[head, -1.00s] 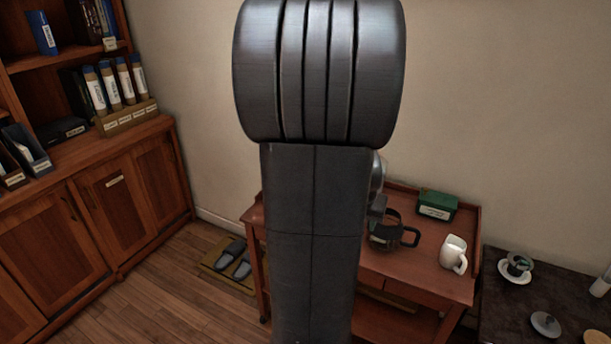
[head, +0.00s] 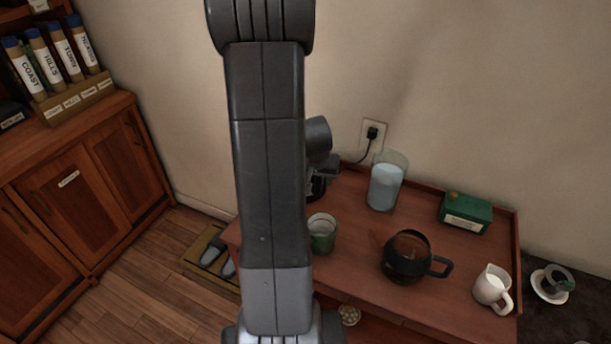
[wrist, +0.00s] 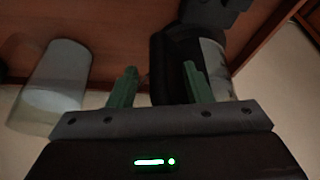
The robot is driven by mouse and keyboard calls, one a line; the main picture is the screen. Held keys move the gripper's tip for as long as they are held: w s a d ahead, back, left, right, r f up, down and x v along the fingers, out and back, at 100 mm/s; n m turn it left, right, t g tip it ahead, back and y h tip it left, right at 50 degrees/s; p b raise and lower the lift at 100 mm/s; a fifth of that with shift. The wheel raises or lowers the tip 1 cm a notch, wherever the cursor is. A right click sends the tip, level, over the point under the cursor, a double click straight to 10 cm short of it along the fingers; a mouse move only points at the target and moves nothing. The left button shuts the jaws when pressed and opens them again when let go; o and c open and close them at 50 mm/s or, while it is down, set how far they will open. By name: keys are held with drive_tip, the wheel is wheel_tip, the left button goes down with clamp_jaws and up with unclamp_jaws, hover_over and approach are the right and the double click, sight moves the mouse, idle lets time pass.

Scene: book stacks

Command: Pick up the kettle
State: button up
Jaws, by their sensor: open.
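The kettle is mostly hidden behind my arm in the head view; a dark piece at the arm's right edge (head: 316,187) seems to be part of it. In the wrist view, a black and steel body that looks like the kettle (wrist: 176,58) lies just beyond my gripper (wrist: 159,78). My gripper is open, with its two green fingers apart. The dark body shows between the fingers and behind the right one. I cannot tell whether they touch it.
A jar of bluish liquid (head: 385,184), a green tumbler (head: 322,236), a dark glass pot (head: 405,260), a green box (head: 466,212) and a white pitcher (head: 491,287) stand on the wooden cart (head: 365,292). A cord runs to the wall socket (head: 372,134).

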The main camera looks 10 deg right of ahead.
sight(318, 181)
drive_tip(key=shift+x, duration=1.8)
drive_tip(key=shift+c, duration=0.5)
clamp_jaws()
drive_tip(key=shift+w, duration=0.1)
